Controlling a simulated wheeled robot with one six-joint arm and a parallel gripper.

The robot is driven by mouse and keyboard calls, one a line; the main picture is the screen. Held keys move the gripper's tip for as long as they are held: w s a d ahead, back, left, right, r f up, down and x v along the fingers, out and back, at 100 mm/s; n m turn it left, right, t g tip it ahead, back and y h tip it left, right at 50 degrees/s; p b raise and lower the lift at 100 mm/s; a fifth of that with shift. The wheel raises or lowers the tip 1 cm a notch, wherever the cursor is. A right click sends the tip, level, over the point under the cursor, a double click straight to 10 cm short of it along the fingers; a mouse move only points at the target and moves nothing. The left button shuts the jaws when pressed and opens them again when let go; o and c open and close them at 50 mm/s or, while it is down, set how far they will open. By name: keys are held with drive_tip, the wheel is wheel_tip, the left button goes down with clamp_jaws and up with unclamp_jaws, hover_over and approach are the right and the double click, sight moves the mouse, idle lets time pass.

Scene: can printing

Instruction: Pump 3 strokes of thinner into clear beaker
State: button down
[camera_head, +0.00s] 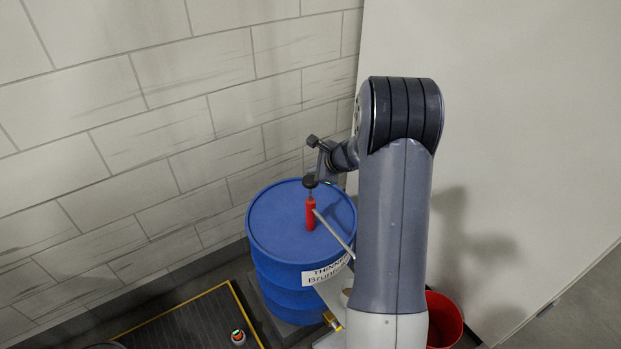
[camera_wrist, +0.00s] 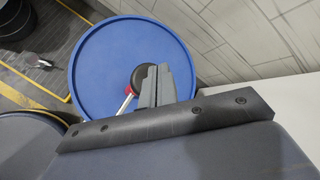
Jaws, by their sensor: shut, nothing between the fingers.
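A blue drum (camera_head: 275,225) with a white thinner label (camera_head: 325,271) stands against the tiled wall. A red hand pump (camera_head: 310,214) rises from its lid, with a black knob (camera_head: 310,182) on top. Its silver spout (camera_head: 336,233) slants down to the right and passes behind my arm. In the wrist view the black knob (camera_wrist: 146,78) is beside and partly behind the fingertips of my gripper (camera_wrist: 157,70). My gripper is shut and empty, close to the knob; whether it touches cannot be told. I cannot make out the clear beaker in either view.
A red bucket (camera_head: 444,318) stands on the floor right of my arm. A dark mat (camera_head: 185,325) with a yellow border lies at lower left, with a small object (camera_head: 238,337) by its edge. Walls are close behind the drum and at right.

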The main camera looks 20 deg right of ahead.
drive_tip(key=shift+r+p, duration=1.6)
drive_tip(key=shift+r, duration=0.8)
drive_tip(key=shift+f, duration=0.1)
idle(0.5)
